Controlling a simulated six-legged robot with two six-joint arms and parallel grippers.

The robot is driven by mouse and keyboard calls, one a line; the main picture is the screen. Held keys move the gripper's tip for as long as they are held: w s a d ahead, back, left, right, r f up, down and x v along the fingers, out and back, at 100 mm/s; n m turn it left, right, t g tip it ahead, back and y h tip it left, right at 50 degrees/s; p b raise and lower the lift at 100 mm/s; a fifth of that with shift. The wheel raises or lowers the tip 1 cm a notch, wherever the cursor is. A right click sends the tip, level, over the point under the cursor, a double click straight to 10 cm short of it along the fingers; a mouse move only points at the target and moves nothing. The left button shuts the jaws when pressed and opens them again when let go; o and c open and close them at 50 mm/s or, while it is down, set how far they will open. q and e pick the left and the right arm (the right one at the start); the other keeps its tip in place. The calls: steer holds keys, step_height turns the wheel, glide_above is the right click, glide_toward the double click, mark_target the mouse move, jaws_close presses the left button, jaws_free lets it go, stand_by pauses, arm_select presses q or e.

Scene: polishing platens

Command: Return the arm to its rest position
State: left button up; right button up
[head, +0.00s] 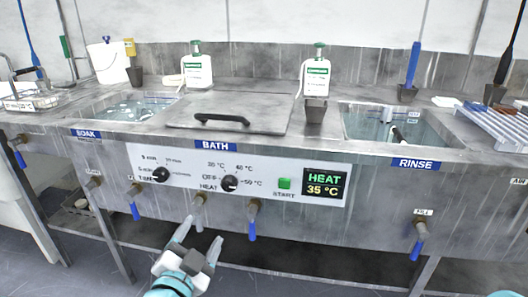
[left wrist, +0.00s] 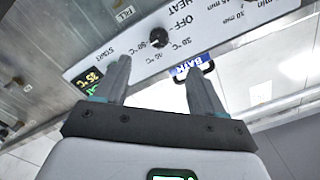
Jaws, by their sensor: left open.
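My left gripper (head: 198,243) is at the bottom centre of the head view, in front of the steel bench and below its control panel (head: 240,182). Its two fingers are spread apart with nothing between them. In the left wrist view the open fingers (left wrist: 160,85) point toward the panel, which looks upside down there. The fingers appear clear of the panel. A small teal piece of what looks like my right arm shows at the bottom right edge of the head view; its gripper is out of sight.
The bath lid (head: 230,112) is closed between the soak basin (head: 130,106) and the rinse basin (head: 395,127). Blue-handled taps (head: 252,228) stick out from the bench front near my left gripper. White bottles (head: 316,78) stand at the back. Open floor lies in front.

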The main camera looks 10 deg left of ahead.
arm_select(q)
step_height(320, 180, down, 24)
steer(key=s+d+n+g, duration=0.1)
steer(key=s+g, duration=0.2)
steer(key=g, duration=0.4)
steer(key=s+d+f+n+g+h, duration=0.25)
steer(key=s+f+n+g, duration=0.2)
steer(key=s+f, duration=0.35)
steer(key=s+d+f+n+g+h, duration=0.1)
steer(key=s+d+f+n+g, duration=0.35)
steer(key=s+f, duration=0.35)
step_height(320, 180, up, 32)
steer(key=s+g+p, duration=0.1)
steer(key=p, duration=3)
steer(key=shift+s+p, duration=0.2)
steer(key=shift+p, duration=0.2)
